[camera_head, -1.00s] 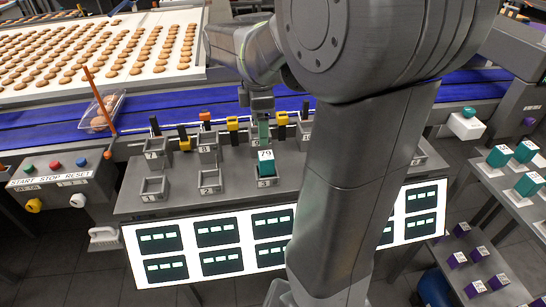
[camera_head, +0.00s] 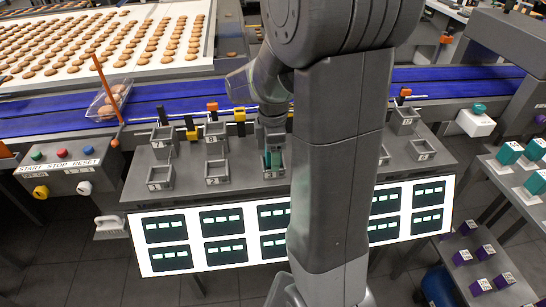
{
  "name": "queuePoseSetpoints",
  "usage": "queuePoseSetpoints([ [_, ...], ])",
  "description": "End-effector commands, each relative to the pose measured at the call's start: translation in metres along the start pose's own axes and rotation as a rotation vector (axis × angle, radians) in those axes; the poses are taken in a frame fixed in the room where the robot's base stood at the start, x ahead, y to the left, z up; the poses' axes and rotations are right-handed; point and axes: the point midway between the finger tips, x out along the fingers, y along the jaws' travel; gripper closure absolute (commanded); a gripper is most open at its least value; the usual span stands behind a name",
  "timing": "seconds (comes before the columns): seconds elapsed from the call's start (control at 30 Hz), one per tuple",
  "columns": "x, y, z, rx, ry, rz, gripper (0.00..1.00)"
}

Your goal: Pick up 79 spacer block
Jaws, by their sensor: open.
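The 79 spacer block (camera_head: 274,160) is a small teal block standing in a grey open holder (camera_head: 274,174) in the front row of the slanted grey panel. Its number label is hidden now. My gripper (camera_head: 272,153) is open and points down right at the block, with its fingers at the block's upper part. I cannot tell whether the fingers touch it. My arm's thick grey link passes just to the right and hides part of the panel.
More numbered grey holders, such as one at the left (camera_head: 160,178) and one at the right (camera_head: 405,120), stand around. Behind the panel is a blue conveyor belt (camera_head: 170,93). Teal blocks (camera_head: 510,152) sit on a rack at the right.

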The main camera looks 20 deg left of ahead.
Motion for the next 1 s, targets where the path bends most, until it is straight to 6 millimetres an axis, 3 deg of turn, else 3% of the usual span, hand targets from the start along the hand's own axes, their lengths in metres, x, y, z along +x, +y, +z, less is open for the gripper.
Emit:
queuePoseSetpoints([
  [0.13, 0.000, 0.000, 0.000, 0.000, 0.000, 0.000, 0.38],
  [0.4, -0.001, 0.000, 0.000, 0.000, 0.000, 0.000, 0.90],
  [0.7, -0.007, 0.001, 0.000, 0.000, 0.000, 0.002, 0.90],
  [1.0, -0.062, 0.001, 0.000, 0.000, 0.001, 0.006, 0.90],
])
